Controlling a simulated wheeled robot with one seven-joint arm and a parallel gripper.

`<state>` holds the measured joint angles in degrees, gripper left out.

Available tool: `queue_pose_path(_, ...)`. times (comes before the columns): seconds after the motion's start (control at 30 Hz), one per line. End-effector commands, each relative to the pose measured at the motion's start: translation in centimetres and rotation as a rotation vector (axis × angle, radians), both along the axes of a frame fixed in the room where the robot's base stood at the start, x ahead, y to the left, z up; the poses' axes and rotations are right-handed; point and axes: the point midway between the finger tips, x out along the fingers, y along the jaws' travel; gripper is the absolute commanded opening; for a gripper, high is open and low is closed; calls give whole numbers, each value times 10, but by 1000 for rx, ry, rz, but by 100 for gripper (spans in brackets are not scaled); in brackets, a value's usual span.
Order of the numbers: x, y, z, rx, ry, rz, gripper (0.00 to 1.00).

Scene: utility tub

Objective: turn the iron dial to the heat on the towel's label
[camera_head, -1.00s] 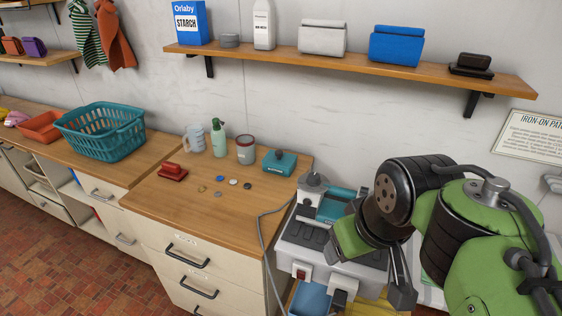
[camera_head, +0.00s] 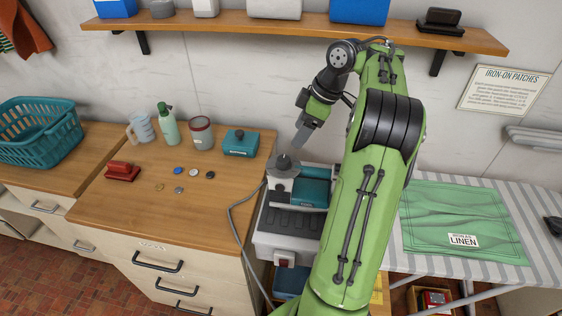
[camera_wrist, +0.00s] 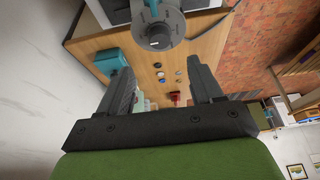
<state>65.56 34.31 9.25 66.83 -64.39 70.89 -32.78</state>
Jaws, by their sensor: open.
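The green towel (camera_head: 460,215) lies flat on the striped ironing board, and its white label (camera_head: 463,240) reads LINEN. The teal iron (camera_head: 312,187) sits at the grey station right of the counter. A grey round dial (camera_head: 284,161) stands at its left; its raised knob and pale mark show at the top of the wrist view (camera_wrist: 155,37), where the scale is too small to read. My gripper (camera_head: 303,140) is open and empty, above and slightly right of the dial, apart from it. In the wrist view the dial lies beyond the fingertips (camera_wrist: 160,68).
A grey cord hangs along the counter's right edge. The shelf (camera_head: 300,32) runs above my arm.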

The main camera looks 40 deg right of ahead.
Motion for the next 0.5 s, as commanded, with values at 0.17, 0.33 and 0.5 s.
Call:
queue_pose_path(0.17,12,10,-44,0,0,1,65)
queue_pose_path(0.33,23,18,-76,-1,1,0,65)
queue_pose_path(0.5,30,23,-94,0,0,-1,65)
